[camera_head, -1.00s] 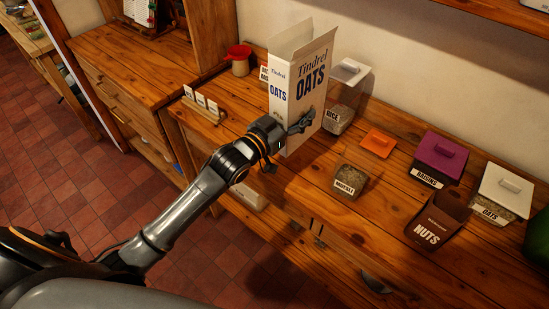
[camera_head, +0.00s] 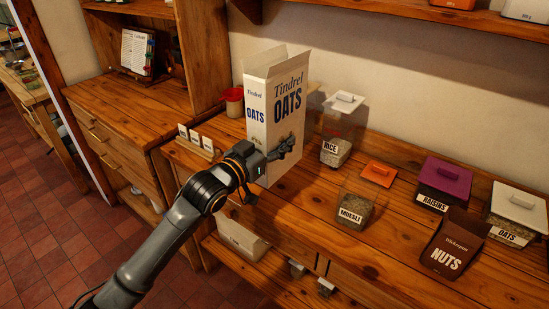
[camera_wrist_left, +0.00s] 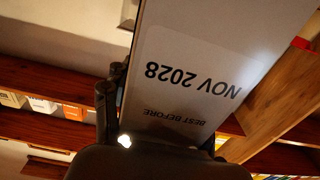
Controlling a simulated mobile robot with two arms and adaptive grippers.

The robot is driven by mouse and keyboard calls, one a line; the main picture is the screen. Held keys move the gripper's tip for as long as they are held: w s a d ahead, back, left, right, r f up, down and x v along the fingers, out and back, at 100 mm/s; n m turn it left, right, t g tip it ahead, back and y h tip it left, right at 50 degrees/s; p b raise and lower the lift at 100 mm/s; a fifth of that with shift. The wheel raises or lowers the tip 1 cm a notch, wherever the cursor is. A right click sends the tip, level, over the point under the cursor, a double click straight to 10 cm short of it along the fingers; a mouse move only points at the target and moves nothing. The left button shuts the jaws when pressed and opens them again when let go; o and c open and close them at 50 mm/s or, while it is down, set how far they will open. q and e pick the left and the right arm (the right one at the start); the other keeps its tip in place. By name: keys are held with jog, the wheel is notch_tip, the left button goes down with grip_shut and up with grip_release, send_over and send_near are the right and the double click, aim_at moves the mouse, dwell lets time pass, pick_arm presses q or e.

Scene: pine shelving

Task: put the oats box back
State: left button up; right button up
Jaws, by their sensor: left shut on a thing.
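The oats box (camera_head: 290,107) is a tall white carton lettered "Tindrel OATS", upright with its top flaps open, at the left part of the wooden counter. My left gripper (camera_head: 268,160) is shut on its lower part. In the left wrist view the box (camera_wrist_left: 200,60) fills the middle and shows a "BEST BEFORE NOV 2028" label between the fingers (camera_wrist_left: 160,125). I cannot tell whether its base touches the counter. A white-lidded oats container (camera_head: 516,214) stands at the far right of the counter. My right gripper is not in view.
To the right are the open muesli container (camera_head: 355,208), an orange lid (camera_head: 379,173), raisins (camera_head: 443,183) and a nuts box (camera_head: 455,243). A card holder (camera_head: 197,141) is at left. Shelves run above.

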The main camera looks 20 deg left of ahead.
pick_arm(q)
jog(key=w+a+f, duration=0.2)
jog(key=w+f, duration=0.3)
jog(key=f, duration=0.1)
jog(key=shift+w, duration=0.15)
jog(key=shift+f+p, duration=0.35)
jog(key=shift+f, duration=1.3)
jog(key=shift+f, duration=0.1)
jog(key=shift+f, duration=0.1)
jog(key=o, duration=1.3)
jog(key=shift+o, duration=0.2)
jog(key=shift+r, duration=0.2)
jog(key=b+v, duration=0.1)
jog(key=v, duration=1.1)
jog(key=shift+d, duration=0.1)
